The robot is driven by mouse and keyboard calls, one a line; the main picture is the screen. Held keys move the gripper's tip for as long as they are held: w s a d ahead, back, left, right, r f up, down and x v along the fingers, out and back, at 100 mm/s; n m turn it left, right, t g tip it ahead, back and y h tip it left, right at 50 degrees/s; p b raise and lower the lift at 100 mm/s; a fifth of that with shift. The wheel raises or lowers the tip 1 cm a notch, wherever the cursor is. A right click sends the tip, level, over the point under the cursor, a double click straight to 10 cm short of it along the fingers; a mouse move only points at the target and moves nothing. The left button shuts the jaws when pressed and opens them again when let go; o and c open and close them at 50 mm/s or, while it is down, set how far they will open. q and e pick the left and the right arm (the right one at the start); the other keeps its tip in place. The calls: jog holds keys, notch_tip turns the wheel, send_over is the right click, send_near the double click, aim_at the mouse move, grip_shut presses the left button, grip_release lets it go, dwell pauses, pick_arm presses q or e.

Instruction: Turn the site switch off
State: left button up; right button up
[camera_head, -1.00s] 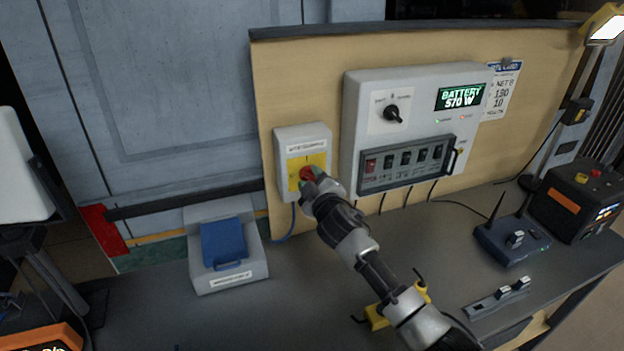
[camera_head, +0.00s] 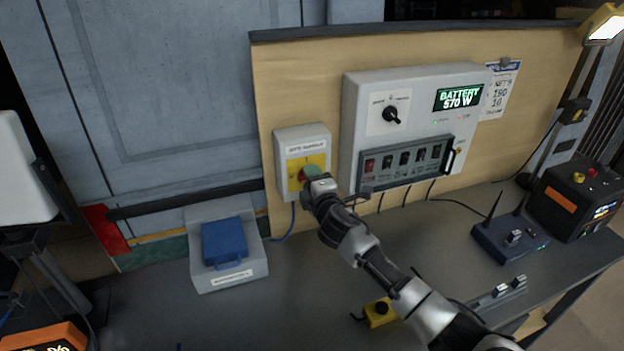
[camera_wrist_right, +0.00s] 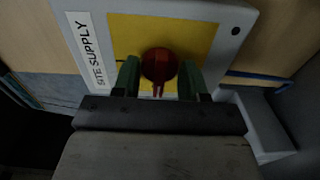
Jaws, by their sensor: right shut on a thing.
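The site switch is a light grey box (camera_head: 286,140) with a yellow face plate (camera_head: 295,176), mounted on the wooden panel. Its red rotary knob (camera_wrist_right: 161,64) shows in the wrist view on the yellow plate, below the box's upper edge, beside the "SITE SUPPLY" label (camera_wrist_right: 86,50). My right gripper (camera_head: 309,176) is at the knob, with its green-tipped fingers (camera_wrist_right: 160,80) on either side of it, shut on it. In the head view the fingers hide most of the knob, so its exact setting cannot be read. My left gripper is not in view.
Right of the switch hangs a battery panel (camera_head: 358,90) with a black dial (camera_head: 391,115) and a row of rocker switches. A blue-lidded box (camera_head: 225,242) stands below left. A yellow block (camera_head: 380,312) and a router (camera_head: 512,240) are on the bench.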

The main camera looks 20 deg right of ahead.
dwell(0.3)
jog(key=o, duration=0.9)
jog(key=s+b, duration=0.1)
jog(key=s, duration=0.9)
jog(key=shift+s+d+b, duration=0.2)
jog(key=shift+s+b, duration=0.15)
jog(key=shift+s, duration=0.05)
